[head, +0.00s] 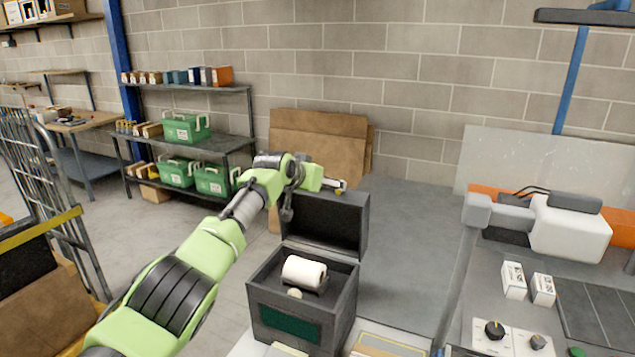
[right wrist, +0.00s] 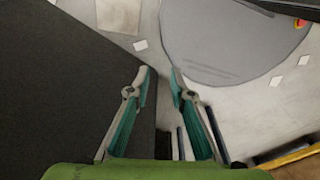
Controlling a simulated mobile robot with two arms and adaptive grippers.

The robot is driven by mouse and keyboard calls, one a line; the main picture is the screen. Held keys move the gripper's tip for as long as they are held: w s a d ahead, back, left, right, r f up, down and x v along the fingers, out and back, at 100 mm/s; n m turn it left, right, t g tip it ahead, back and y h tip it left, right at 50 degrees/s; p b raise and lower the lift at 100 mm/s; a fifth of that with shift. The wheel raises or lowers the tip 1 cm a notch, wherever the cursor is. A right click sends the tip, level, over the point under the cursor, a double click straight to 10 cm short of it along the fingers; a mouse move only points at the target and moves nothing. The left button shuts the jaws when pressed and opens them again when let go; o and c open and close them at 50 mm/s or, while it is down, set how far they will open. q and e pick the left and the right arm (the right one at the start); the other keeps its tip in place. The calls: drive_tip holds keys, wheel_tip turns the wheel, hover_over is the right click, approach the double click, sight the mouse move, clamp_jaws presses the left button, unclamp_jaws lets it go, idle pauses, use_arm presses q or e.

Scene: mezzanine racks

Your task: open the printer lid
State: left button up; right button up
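The printer (head: 300,310) is a dark grey box with a green front panel, low in the middle of the head view. Its lid (head: 335,222) stands raised at the back, so the inside shows. A white paper roll (head: 304,271) sits inside. My left arm reaches in from the lower left, and my left gripper (head: 338,186) is at the lid's top edge, partly hidden by its own wrist. I cannot tell whether it touches the lid or how its fingers stand. My right gripper (right wrist: 158,76) shows in the right wrist view, fingers apart with nothing between them.
A grey bench at right holds a white device (head: 570,230), two small white boxes (head: 514,280) and a knob panel (head: 495,338). Shelves with green cases (head: 185,128) stand at back left. A wire cart (head: 35,160) is at left. Cardboard sheets (head: 318,138) lean on the wall.

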use_arm(q)
drive_tip(key=shift+r, duration=0.25)
drive_tip(key=o, duration=1.3)
drive_tip(key=shift+s, duration=0.2)
drive_tip(key=shift+s+a, duration=0.15)
drive_tip(key=v, duration=1.1)
drive_tip(key=shift+s+r, duration=0.25)
drive_tip(key=shift+s, duration=0.1)
